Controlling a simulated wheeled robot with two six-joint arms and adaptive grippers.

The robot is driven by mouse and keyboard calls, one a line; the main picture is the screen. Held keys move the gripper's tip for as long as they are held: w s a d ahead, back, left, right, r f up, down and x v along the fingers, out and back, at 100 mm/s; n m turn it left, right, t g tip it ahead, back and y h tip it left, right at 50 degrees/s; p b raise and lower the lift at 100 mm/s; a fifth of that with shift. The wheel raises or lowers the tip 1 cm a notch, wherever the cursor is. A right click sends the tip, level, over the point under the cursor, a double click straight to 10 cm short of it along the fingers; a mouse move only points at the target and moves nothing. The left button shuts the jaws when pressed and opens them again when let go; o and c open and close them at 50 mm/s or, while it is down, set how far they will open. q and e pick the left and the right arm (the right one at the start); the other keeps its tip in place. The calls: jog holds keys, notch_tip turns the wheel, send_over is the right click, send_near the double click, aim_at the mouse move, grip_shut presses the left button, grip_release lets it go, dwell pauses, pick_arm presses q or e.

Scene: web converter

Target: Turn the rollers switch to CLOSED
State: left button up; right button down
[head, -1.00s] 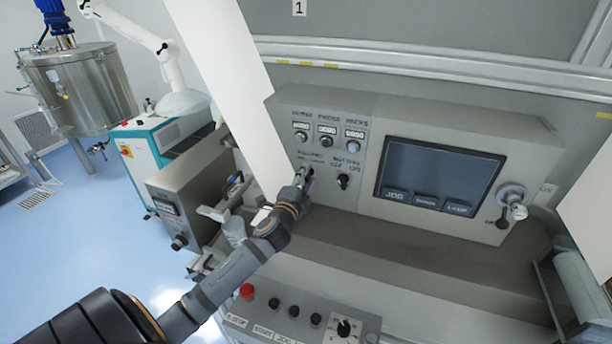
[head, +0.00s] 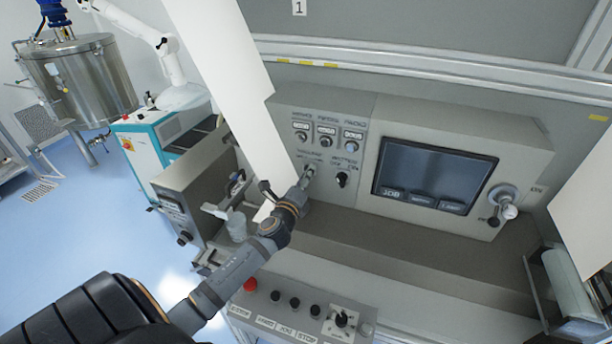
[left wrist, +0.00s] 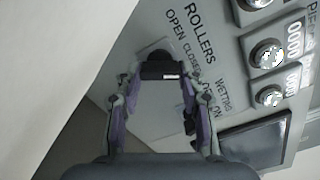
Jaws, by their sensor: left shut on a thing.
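The rollers switch (left wrist: 160,68) is a dark knob with a small white mark, below the printed words ROLLERS, OPEN and CLOSED (left wrist: 192,65) in the left wrist view. My left gripper (left wrist: 161,80) has its purple-grey fingers on both sides of the knob and is shut on it. In the head view my left gripper (head: 308,176) is at the grey control panel (head: 365,112) and largely hides the switch. Which word the knob points to I cannot tell. My right gripper is not in view.
The wetting switch (head: 342,180) is just right of my gripper, with three round knobs (head: 326,142) above. A white web sheet (head: 230,90) hangs close on the left. A dark screen (head: 434,176) and a lever (head: 505,207) are farther right. Buttons (head: 294,304) line the lower ledge.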

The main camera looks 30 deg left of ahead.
pick_arm(q)
jog(key=shift+f, duration=0.1)
dwell(0.4)
jog(key=o, duration=1.2)
jog(key=shift+c, duration=0.2)
jog(key=v, duration=1.2)
jog(key=shift+a, duration=0.1)
